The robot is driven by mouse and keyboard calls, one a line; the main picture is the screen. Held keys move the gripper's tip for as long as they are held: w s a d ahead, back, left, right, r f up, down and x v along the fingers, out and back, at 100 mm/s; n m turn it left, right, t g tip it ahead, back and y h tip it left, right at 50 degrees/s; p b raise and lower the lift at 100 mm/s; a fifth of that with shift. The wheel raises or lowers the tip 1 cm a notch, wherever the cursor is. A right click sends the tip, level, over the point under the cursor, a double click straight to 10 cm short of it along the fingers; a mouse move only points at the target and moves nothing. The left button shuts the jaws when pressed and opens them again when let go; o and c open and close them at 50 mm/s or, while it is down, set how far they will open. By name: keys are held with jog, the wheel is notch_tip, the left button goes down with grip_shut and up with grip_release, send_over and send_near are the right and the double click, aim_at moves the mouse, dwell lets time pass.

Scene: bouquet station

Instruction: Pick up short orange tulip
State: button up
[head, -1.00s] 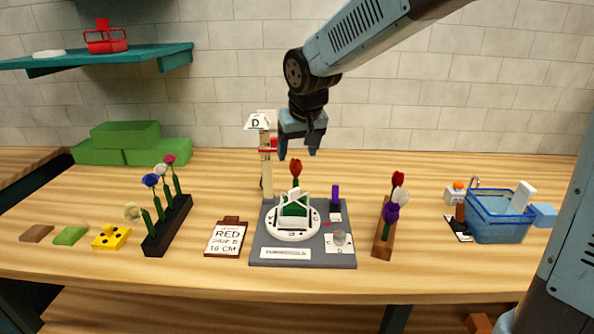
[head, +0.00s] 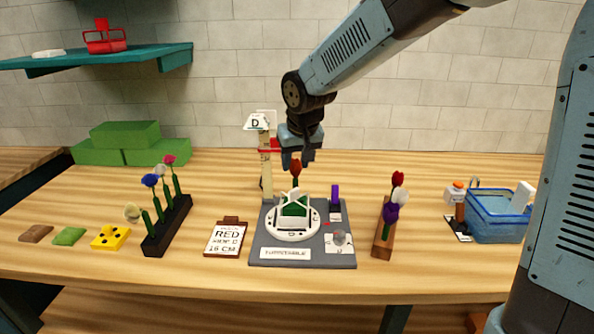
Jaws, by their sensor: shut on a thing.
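The short orange tulip (head: 295,169), orange-red with a green stem, stands upright in the green block on the round white turntable (head: 274,233). My gripper (head: 297,161) points down from above with its fingers at the tulip's head. It is shut on the tulip, though the fingers partly hide the bloom. The lower stem is hidden by the white frame on the turntable.
A dark rack (head: 168,232) with several flowers stands left, a wooden holder (head: 383,243) with more flowers right. A post with a "D" sign (head: 256,122) rises close behind the gripper. A clipboard (head: 227,238) and blue basket (head: 494,228) also sit on the table.

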jog(key=shift+c, duration=0.6)
jog(key=shift+r, duration=0.1)
jog(key=r, duration=0.3)
jog(key=w+r, duration=0.1)
jog(key=r, duration=0.2)
jog(key=shift+w+r, duration=0.15)
jog(key=shift+r, duration=0.25)
jog(key=s+d, duration=0.3)
jog(key=s, duration=0.3)
jog(key=s+d, duration=0.2)
jog(key=s, duration=0.5)
jog(key=shift+d, duration=0.4)
jog(key=shift+w, duration=0.1)
